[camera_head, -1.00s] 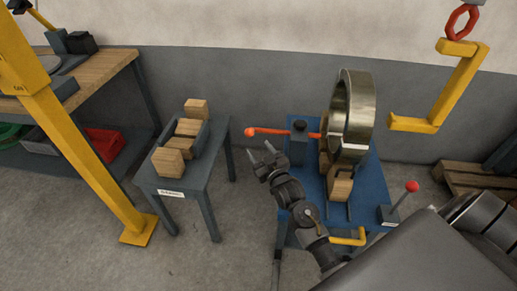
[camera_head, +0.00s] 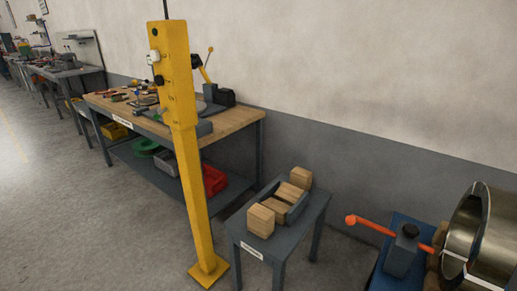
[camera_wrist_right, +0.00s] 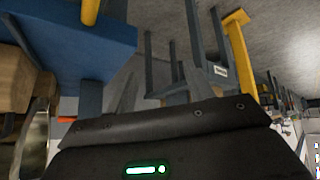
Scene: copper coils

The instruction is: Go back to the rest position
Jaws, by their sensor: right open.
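My right gripper (camera_wrist_right: 157,84) shows only in the right wrist view, its two dark fingers apart and nothing between them. Neither gripper shows in the head view. The copper coil (camera_head: 482,235), a wide shiny metal ring, stands at the right edge of the head view, partly cut off. It rests by a blue stand (camera_head: 378,283) with a red-handled lever (camera_head: 370,226). In the wrist view a blue surface (camera_wrist_right: 75,40) and a curved metal edge (camera_wrist_right: 33,143) lie at the left.
A small grey table (camera_head: 290,243) carries wooden blocks (camera_head: 261,220). A yellow post (camera_head: 188,150) stands on the floor before a wooden-topped workbench (camera_head: 240,122). More benches (camera_head: 65,75) line the wall at far left. The floor at left is clear.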

